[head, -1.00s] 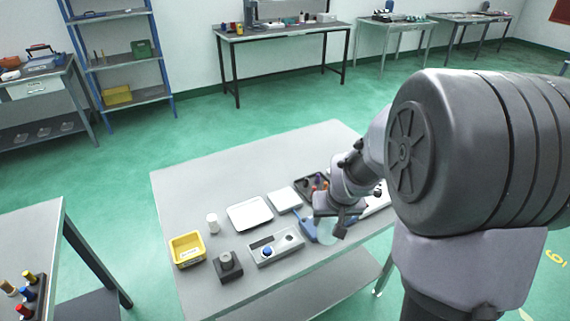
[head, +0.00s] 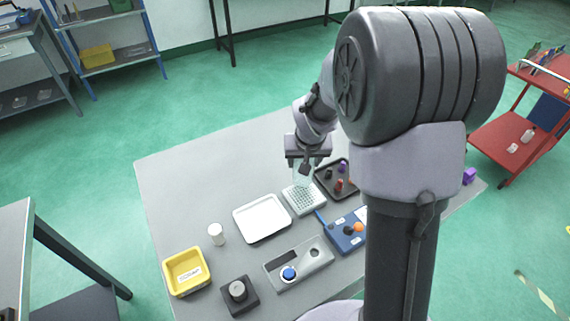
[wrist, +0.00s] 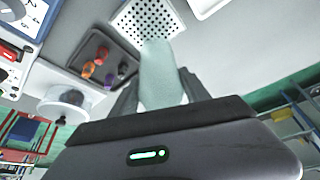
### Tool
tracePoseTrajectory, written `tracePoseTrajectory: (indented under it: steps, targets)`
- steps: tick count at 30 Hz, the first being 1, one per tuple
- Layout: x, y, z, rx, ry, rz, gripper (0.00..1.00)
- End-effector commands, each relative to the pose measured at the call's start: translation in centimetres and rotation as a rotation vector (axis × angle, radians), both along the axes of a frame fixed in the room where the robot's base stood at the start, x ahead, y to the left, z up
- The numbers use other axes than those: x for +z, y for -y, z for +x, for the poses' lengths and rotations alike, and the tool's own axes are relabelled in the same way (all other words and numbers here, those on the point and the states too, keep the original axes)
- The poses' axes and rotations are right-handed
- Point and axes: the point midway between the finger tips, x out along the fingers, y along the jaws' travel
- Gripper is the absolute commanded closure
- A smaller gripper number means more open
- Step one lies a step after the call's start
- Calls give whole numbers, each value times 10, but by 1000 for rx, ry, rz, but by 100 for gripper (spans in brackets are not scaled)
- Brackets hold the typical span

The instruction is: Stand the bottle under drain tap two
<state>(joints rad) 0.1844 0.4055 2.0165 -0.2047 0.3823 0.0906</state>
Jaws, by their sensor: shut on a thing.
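My gripper (head: 305,165) is shut on a pale green, translucent bottle (head: 301,179), above the far part of the grey table. The bottle also shows in the wrist view (wrist: 160,75), reaching out from between the fingers (wrist: 158,98). In the head view, the bottle's lower end overlaps a white plate with a grid of holes (head: 303,202). I cannot tell whether it touches the plate. The holed plate also shows in the wrist view (wrist: 137,22). I cannot make out any drain tap marked two.
Around the plate are a white tray (head: 262,218), a dark tray of small coloured parts (head: 323,184) and a blue box with knobs (head: 344,242). Nearer are a grey panel with a blue button (head: 314,262), a yellow bin (head: 170,282) and a white cylinder (head: 216,234). The table's left back is clear.

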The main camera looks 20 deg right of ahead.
Motion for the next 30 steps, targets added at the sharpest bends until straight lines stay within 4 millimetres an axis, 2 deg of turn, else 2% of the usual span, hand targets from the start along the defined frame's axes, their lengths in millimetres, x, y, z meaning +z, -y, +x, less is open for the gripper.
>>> tracePoseTrajectory:
  steps: [3, 6, 12, 18, 24, 28, 29, 30]
  targets:
    - [-7, -24, 30, 3, 1, 0, 86]
    - [-8, -39, 48, 2, 1, 0, 86]
    - [-9, -54, 67, 0, 0, 0, 86]
    - [-47, -54, 67, -1, -2, 0, 86]
    - [-43, -54, 67, -1, 0, 0, 86]
    - [-48, -54, 67, -1, 0, 0, 86]
    - [-47, -54, 67, -1, -1, 1, 42]
    - [-47, -54, 67, -1, -1, 1, 34]
